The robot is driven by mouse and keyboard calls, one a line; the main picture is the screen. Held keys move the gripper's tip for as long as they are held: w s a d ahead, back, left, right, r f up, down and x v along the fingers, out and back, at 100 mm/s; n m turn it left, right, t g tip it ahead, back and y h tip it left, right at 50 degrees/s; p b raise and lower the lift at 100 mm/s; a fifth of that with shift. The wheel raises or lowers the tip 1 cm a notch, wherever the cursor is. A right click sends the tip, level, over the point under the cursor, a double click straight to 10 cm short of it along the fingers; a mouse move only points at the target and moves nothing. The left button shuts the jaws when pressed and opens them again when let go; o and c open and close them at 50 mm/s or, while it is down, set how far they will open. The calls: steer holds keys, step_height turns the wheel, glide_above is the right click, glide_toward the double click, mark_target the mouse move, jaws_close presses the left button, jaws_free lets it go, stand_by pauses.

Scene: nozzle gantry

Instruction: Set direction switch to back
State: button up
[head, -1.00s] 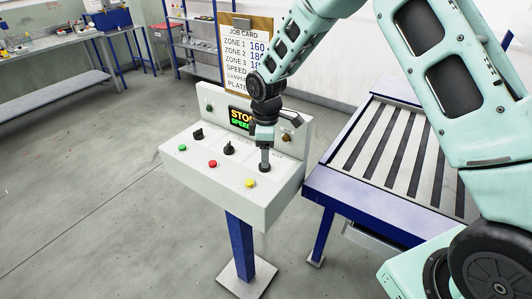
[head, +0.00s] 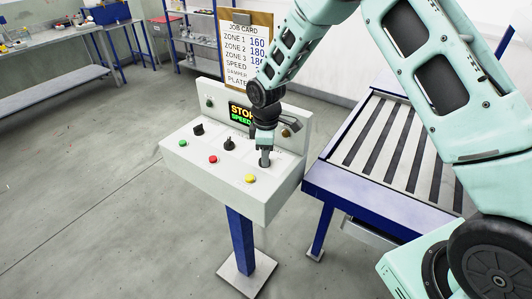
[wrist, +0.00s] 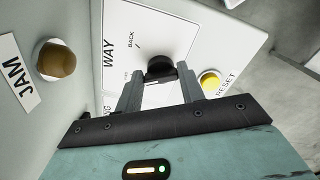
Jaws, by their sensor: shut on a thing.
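The direction switch is a black knob (wrist: 160,67) on the panel, seen in the wrist view beside the words "WAY" and "BACK", with a short mark by "BACK". My gripper (wrist: 158,85) is shut on this knob, with one finger on each side of it. In the head view my gripper (head: 264,160) points down at the right part of the white control console (head: 225,188). There the gripper hides the knob, and I cannot tell the knob's exact pointing direction.
A yellow reset button (head: 250,178) sits close in front of the gripper. A red button (head: 213,159), a green button (head: 183,143) and two black knobs are further left. An amber jam lamp (wrist: 56,61) is on the upright panel. A slatted conveyor table (head: 345,195) stands right.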

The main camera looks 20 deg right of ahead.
steer(key=shift+m, duration=0.3)
steer(key=m+b, duration=0.3)
steer(key=m, duration=0.1)
steer(key=shift+a+m, duration=0.1)
steer(key=shift+m, duration=0.2)
steer(key=m+b, duration=0.2)
steer(key=m, duration=0.4)
steer(key=shift+a+r, duration=0.1)
steer(key=shift+m, duration=0.4)
steer(key=o, duration=1)
steer(key=shift+s, duration=0.1)
step_height(320, 180, up, 17)
steer(key=b, duration=0.4)
steer(key=shift+r, duration=0.2)
